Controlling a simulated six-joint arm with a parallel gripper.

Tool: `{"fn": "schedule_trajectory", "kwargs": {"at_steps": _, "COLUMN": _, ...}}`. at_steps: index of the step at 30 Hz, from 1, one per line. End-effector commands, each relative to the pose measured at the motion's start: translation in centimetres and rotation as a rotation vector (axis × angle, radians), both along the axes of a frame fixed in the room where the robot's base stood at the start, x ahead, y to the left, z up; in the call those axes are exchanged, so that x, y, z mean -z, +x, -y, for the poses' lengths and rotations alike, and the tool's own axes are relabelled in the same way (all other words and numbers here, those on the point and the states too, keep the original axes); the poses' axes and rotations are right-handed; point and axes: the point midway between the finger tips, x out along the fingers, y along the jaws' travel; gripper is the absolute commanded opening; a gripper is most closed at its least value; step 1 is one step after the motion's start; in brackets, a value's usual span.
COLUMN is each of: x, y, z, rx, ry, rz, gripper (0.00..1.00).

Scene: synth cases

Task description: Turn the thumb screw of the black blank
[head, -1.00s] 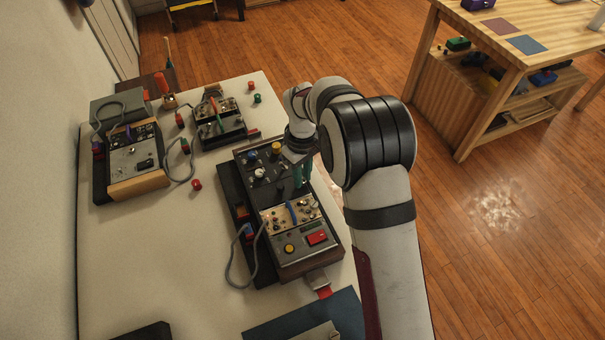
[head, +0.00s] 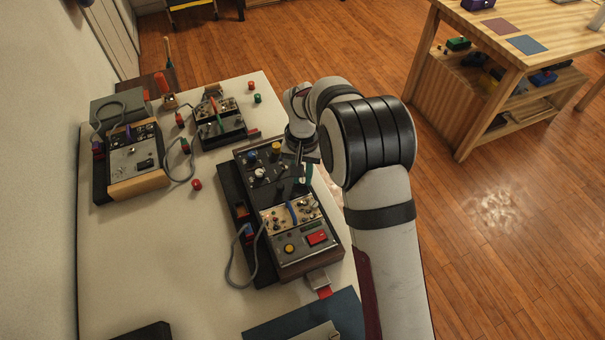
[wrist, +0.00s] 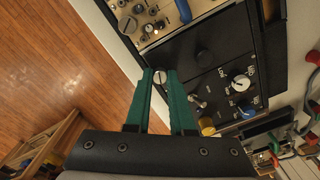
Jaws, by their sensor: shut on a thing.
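The black blank (wrist: 190,48) is a plain dark panel in the module case, between a beige panel and a black panel with knobs. The slotted silver thumb screw (wrist: 160,77) is at the panel's edge. My gripper (wrist: 161,72) has its two green fingers shut on the screw, one on each side.
Two other cases (head: 135,160) (head: 218,122) with cables are farther left and back. Bare white table (head: 170,250) lies left of the case.

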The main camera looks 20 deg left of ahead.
Motion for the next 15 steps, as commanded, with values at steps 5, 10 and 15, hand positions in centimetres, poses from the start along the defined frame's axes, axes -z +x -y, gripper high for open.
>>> {"fn": "schedule_trajectory", "kwargs": {"at_steps": 5, "x": -0.01, "y": 0.0, "z": -0.01, "rx": 0.164, "ry": 0.0, "rz": 0.0, "gripper": 0.0}}
{"fn": "schedule_trajectory", "kwargs": {"at_steps": 10, "x": -0.01, "y": 0.01, "z": -0.01, "rx": 0.319, "ry": 0.0, "rz": 0.0, "gripper": 0.0}}
{"fn": "schedule_trajectory", "kwargs": {"at_steps": 15, "x": -0.01, "y": 0.01, "z": -0.01, "rx": 0.456, "ry": 0.0, "rz": 0.0, "gripper": 0.0}}
